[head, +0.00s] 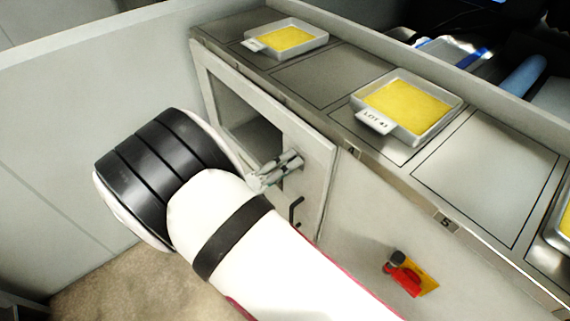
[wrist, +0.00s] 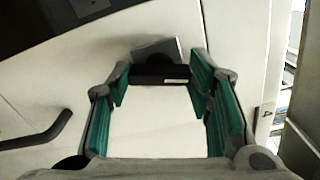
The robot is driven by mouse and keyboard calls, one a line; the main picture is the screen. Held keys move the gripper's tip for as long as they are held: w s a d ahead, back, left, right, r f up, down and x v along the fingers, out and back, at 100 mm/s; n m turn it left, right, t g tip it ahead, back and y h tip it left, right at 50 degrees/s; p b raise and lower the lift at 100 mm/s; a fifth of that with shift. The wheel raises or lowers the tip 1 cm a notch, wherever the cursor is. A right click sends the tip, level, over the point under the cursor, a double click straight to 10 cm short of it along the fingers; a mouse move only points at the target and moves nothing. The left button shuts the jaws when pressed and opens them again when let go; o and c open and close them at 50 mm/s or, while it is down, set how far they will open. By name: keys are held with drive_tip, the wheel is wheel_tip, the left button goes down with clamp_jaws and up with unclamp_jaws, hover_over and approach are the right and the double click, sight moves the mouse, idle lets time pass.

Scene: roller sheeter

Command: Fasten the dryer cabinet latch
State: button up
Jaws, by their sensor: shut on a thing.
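The dryer cabinet door (head: 318,172) is a pale framed panel with a dark window, under the counter in the head view. Whether it sits fully flush I cannot tell. My gripper (head: 290,160) is at the door's upper right part, beside the window. In the wrist view my gripper (wrist: 160,82) has its green-padded fingers on both sides of the latch (wrist: 155,50), a small grey and black piece, and is shut on it. In the head view the fingers largely hide the latch. A black bar handle (head: 296,210) is lower on the door; it also shows in the wrist view (wrist: 42,134).
Trays with yellow sheets (head: 287,39) (head: 408,106) stand on the counter above the door. A red switch on a yellow plate (head: 408,276) is on the front panel to the right. A grey wall (head: 70,130) stands at the left.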

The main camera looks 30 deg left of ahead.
drive_tip(key=shift+n+p, duration=0.35)
drive_tip(key=shift+n, duration=1.25)
drive_tip(key=shift+d+f, duration=0.1)
drive_tip(key=o, duration=1.1)
drive_tip(key=shift+o, duration=0.2)
drive_tip(key=v, duration=1.2)
